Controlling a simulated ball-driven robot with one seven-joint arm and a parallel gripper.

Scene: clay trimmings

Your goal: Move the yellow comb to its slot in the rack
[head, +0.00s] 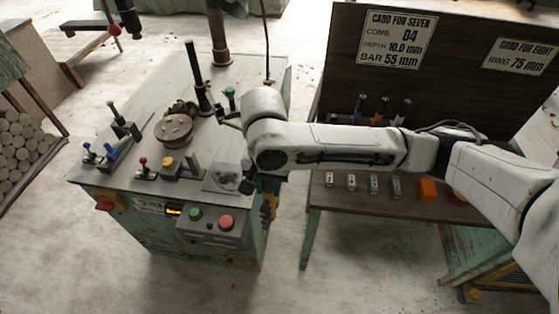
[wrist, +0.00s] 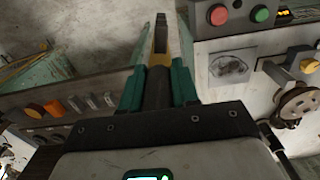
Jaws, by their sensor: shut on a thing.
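My gripper (wrist: 160,75) has teal fingers and is shut on a narrow piece with a yellow part, which I take to be the yellow comb (wrist: 160,60). It lies lengthwise between the fingers, with a darker tip beyond them. Upright tools with blue, orange and dark parts (head: 379,112) stand at the back of the bench, seemingly in the rack. My arm hides their lower ends, and no empty slot is clearly visible.
The machine (head: 120,170) carries levers, a round plate, and green and red buttons (head: 226,222). The bench (head: 345,205) holds several small metal pieces (head: 351,182) and an orange block (head: 428,190). A board with cards (head: 397,40) stands behind. Floor between machine and bench is clear.

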